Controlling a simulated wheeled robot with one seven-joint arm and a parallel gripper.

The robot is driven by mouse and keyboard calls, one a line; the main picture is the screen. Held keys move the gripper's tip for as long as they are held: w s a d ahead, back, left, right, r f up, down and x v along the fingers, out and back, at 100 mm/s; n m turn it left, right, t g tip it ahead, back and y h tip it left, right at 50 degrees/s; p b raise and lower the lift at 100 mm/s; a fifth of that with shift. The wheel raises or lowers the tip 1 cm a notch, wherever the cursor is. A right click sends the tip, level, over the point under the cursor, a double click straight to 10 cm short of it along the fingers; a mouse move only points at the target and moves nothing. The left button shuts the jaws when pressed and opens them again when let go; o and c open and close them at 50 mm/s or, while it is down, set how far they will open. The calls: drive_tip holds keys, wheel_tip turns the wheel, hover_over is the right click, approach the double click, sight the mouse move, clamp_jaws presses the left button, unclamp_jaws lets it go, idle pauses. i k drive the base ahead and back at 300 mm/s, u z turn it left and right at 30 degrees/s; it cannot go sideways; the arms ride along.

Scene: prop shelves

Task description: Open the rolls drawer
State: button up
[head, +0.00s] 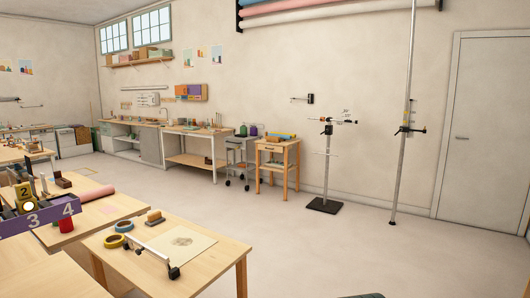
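A small wooden side table (291,156) stands against the back wall, and its front seems to hold a shallow shut drawer (272,148). I cannot tell whether this is the rolls drawer; no label on it is readable. Rolls of pink, blue and white material (330,10) hang on a wall rack at the top. A pink roll (90,195) lies on a table at the left.
A near wooden table (215,263) holds tape rolls (120,227), a brush and a metal bar. A purple numbered holder (50,214) is at the left. A metal stand (327,204) and tall pole (402,170) stand near the wall. The floor (350,245) between is clear.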

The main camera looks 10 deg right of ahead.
sight(275, 147)
drive_tip(key=z, duration=0.25)
drive_tip(key=i, duration=2.75)
drive_tip(key=z, duration=0.3)
drive_tip(key=i, duration=3.3)
drive_tip(key=u, duration=0.3)
drive_tip(key=i, duration=1.75)
drive_tip(key=u, duration=0.5)
drive_tip(key=i, duration=2.25)
drive_tip(key=u, duration=0.3)
